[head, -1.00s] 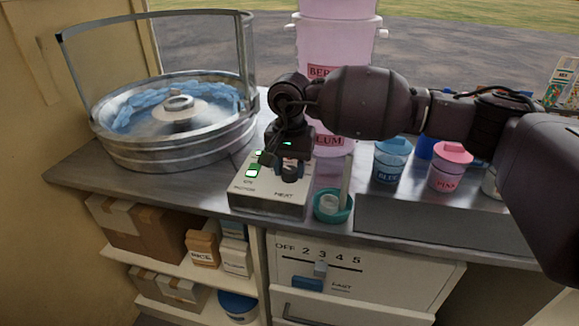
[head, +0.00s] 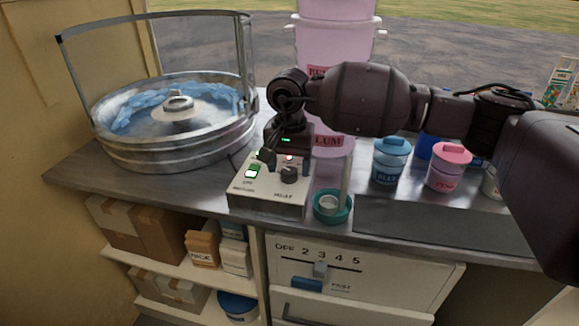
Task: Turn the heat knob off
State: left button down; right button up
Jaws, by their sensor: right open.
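The heat knob (head: 289,175) is a dark round knob on the white control box (head: 268,203), above the printed word HEAT. A lit green switch (head: 253,170) sits to its left on the same box. My right gripper (head: 281,156) points down over the back of the box, just behind and above the knob. It is open, and I see no contact with the knob. The gripper hides the box's back part. My left gripper is not in view.
A metal candy-floss bowl (head: 170,150) stands on the left of the counter. A teal cup (head: 333,207) with a stick is just right of the box. Blue (head: 390,160) and pink (head: 449,167) tubs stand further right. Tall pink buckets (head: 337,45) rise behind my arm.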

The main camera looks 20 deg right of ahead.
aim_at(289, 170)
notch_tip(289, 170, up, 10)
jog(key=p, duration=0.1)
dwell(0.6)
jog(key=shift+f, duration=0.1)
